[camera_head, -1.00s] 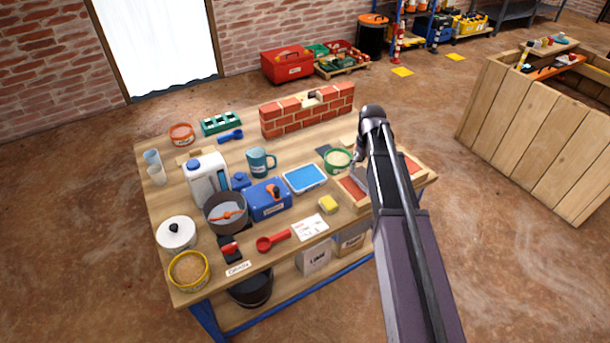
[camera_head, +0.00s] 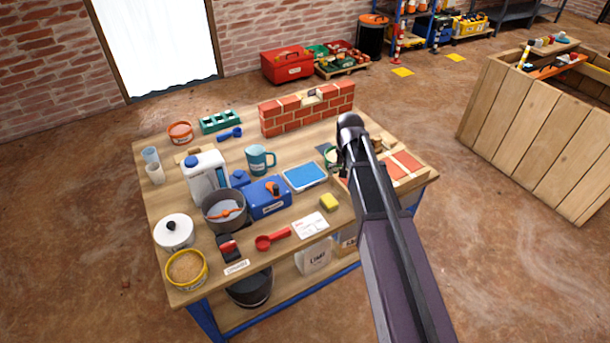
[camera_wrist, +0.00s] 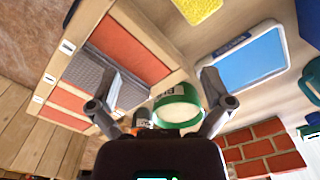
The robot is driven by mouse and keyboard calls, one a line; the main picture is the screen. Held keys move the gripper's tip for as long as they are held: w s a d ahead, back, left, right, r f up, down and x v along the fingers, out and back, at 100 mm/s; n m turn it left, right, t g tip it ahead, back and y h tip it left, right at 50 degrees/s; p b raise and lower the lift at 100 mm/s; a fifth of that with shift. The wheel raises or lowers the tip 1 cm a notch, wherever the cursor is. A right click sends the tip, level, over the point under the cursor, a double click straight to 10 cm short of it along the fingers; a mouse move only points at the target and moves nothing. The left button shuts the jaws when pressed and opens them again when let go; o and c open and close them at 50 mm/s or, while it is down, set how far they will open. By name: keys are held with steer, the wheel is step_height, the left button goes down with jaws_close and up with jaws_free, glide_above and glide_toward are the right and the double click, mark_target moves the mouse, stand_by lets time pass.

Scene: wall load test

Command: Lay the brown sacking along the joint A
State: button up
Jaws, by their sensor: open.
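A wooden tray with red brick panels lies at the table's right end; its frame (camera_wrist: 152,80) shows at left in the wrist view, and it is partly behind my arm in the head view (camera_head: 425,172). Small white tags line its edge; I cannot read which marks joint A. A grey-brown textured strip (camera_wrist: 88,72) lies across the tray between red panels; I cannot tell whether it is the sacking. No other piece is clearly brown sacking. My gripper (camera_wrist: 162,75) is open and empty, its left finger over the tray and its right finger beside the blue tray.
A green tub (camera_wrist: 178,108) stands between my fingers in the wrist view. A blue tray (camera_head: 305,176), yellow sponge (camera_head: 329,202) and small brick wall (camera_head: 308,110) are near. Bottles, cups and tubs crowd the table's left side.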

steer(key=shift+s+a+f+m+b, duration=0.3)
steer(key=shift+s+a+m, duration=0.35)
steer(key=shift+a+m, duration=0.2)
steer(key=shift+s+a+f+m+b, duration=0.35)
steer(key=shift+s+a+m, duration=0.25)
steer(key=shift+a+m, duration=0.3)
steer(key=shift+s+a+f+m+b, duration=0.3)
steer(key=shift+s+a+m, duration=0.4)
steer(key=shift+m, duration=0.25)
steer(key=shift+s+a+f+m+b, duration=0.3)
steer(key=shift+s+a+m, duration=0.35)
steer(key=shift+m, duration=0.15)
steer(key=shift+s+a+f+m+b, duration=0.25)
steer(key=shift+s+a+m, duration=0.3)
steer(key=shift+m, duration=0.25)
steer(key=shift+s+a+f+m+b, duration=0.3)
steer(key=shift+s+a+m, duration=0.25)
steer(key=shift+a+m, duration=0.2)
steer(key=b, duration=0.1)
glide_above(305, 178)
steer(key=shift+s+f, duration=0.15)
steer(key=shift+f, duration=0.5)
steer(key=shift+w+a+f+b, duration=0.1)
steer(key=shift+w+f+b, duration=0.15)
steer(key=shift+f+b, duration=0.35)
steer(key=shift+s+f+b, duration=0.1)
steer(key=shift+f+b, duration=1.05)
steer(key=shift+b, duration=0.1)
